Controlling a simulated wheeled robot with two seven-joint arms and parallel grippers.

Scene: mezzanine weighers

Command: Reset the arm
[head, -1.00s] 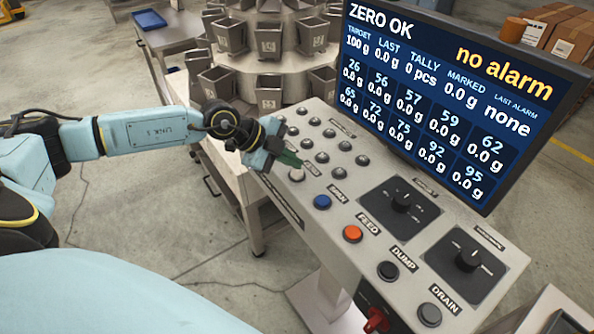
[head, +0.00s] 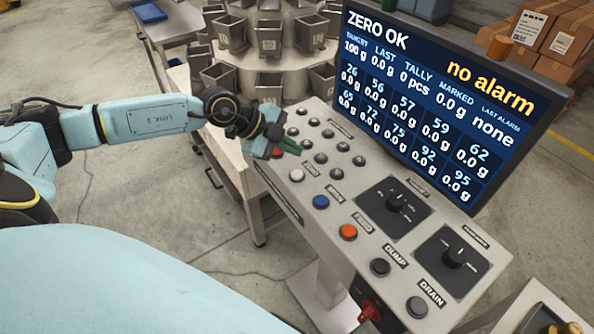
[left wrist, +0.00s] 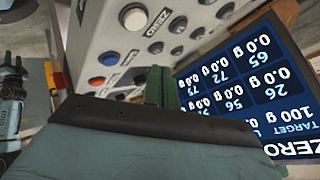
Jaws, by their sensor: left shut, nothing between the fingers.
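My left gripper (head: 289,147) is shut and empty. Its green fingertips show over the upper left part of the sloped control panel (head: 325,180), among the grey buttons and apart from the white button (head: 297,175). In the left wrist view the closed fingers (left wrist: 158,86) stand in front of the panel, with the white button (left wrist: 133,17) beyond them. The screen (head: 450,95) reads "ZERO OK" and "no alarm", with the readings at 0.0 g. Part of what looks like my right arm shows at the left edge of the left wrist view, too small to read its jaws.
Below the white button sit a blue button (head: 321,202), an orange button (head: 348,232), a black one (head: 380,267) and two black knobs. A red switch (head: 370,313) is on the panel's front. A weigher with several hoppers (head: 268,42) stands behind. Floor is open at left.

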